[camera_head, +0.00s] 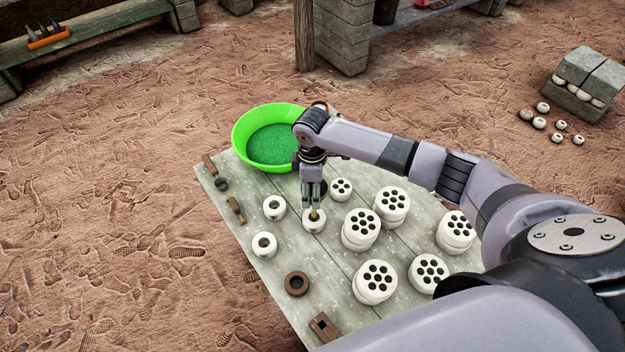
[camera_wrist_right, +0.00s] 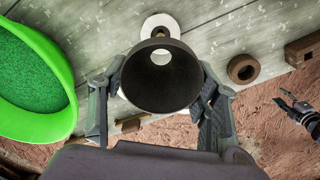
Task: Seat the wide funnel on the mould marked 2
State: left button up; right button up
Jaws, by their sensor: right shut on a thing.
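My right gripper (camera_head: 313,207) points down over a small white round mould (camera_head: 315,224). It is shut on a dark round funnel (camera_wrist_right: 160,82), whose wide mouth faces the right wrist camera between the fingers. I cannot tell whether funnel and mould touch. Two similar moulds (camera_head: 274,207) (camera_head: 265,245) stand to the left. No number is readable. A dark gripper (camera_wrist_right: 284,100), seemingly my left, shows small at the right wrist view's edge.
A green bowl (camera_head: 240,126) of green grains stands at the board's back corner. Several white pieces with holes (camera_head: 391,204) fill the board's right side. A brown ring (camera_head: 297,284) and a brown block (camera_head: 325,327) lie in front. Brown-handled tools (camera_head: 236,210) lie along the left edge.

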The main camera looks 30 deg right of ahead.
jog(key=shift+s+f+b, duration=0.1)
jog(key=shift+f+b, duration=1.1)
jog(key=shift+b, duration=0.1)
jog(key=shift+f+b, duration=0.6)
jog(key=shift+b, duration=0.2)
jog(key=shift+f, duration=0.55)
jog(key=shift+f+b, duration=0.95)
jog(key=shift+f, duration=0.85)
pick_arm(q)
notch_tip(320, 180, down, 6)
jog(key=shift+f, duration=0.25)
jog(key=shift+a+r+p, duration=0.1)
jog(key=shift+r+p, duration=0.65)
jog(key=shift+r, duration=0.05)
jog(key=shift+f+b, duration=0.3)
jog(key=shift+f, duration=0.05)
pick_arm(e)
jog(key=shift+f, duration=0.65)
jog(key=o, duration=0.9)
